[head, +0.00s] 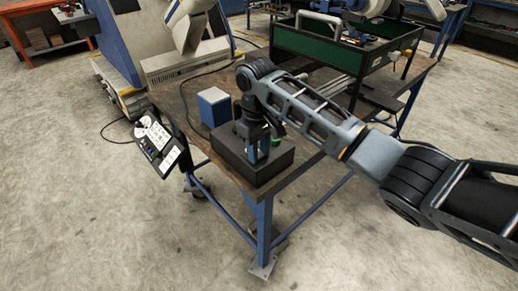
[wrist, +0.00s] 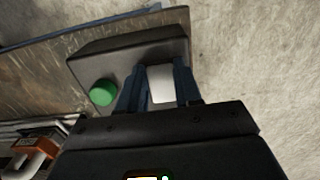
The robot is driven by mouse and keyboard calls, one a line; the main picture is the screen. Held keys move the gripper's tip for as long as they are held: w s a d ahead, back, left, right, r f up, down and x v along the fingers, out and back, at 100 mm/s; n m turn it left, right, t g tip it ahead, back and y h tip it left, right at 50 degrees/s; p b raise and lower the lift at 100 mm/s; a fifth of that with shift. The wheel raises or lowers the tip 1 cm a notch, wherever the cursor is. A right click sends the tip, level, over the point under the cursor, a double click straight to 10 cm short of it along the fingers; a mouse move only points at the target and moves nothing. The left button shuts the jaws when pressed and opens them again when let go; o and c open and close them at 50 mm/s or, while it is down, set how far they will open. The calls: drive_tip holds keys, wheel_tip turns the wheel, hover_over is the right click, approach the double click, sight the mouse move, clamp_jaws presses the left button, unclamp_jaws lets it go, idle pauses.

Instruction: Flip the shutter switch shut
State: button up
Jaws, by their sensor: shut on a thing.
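A black box (head: 279,158) sits on the near corner of the workbench; it also shows in the wrist view (wrist: 115,50). A round green knob (wrist: 103,92) stands on its top, left of my fingers in the wrist view. My gripper (wrist: 160,76) points down onto the box, with its two dark blue fingers on either side of a pale grey block-like piece, which looks like the shutter switch (wrist: 161,86). The gripper is shut on it. In the head view my gripper (head: 258,150) hides the switch, so I cannot tell its position there.
A small blue box (head: 214,106) stands on the workbench (head: 185,95) just behind the black box. A green-sided crate (head: 315,45) is at the bench's far end. A control panel (head: 160,145) hangs off the left edge. The floor in front is clear.

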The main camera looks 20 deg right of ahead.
drive_tip(key=shift+w+r+g+p, duration=0.2)
drive_tip(key=shift+g+p, duration=0.15)
drive_tip(key=shift+g, duration=0.25)
drive_tip(key=shift+w+f+g+h+b, duration=0.1)
drive_tip(key=shift+w+g+h+b, duration=0.2)
drive_tip(key=shift+g+h+b, duration=0.5)
drive_tip(key=shift+a+g, duration=0.1)
drive_tip(key=shift+g, duration=0.4)
drive_tip(key=o, duration=1)
drive_tip(key=shift+o, duration=0.2)
drive_tip(key=shift+r, duration=0.2)
drive_tip(key=p+v, duration=0.1)
drive_tip(key=v, duration=0.6)
drive_tip(key=shift+w+r+p, duration=0.2)
drive_tip(key=shift+r+p, duration=0.05)
drive_tip(key=shift+p, duration=0.1)
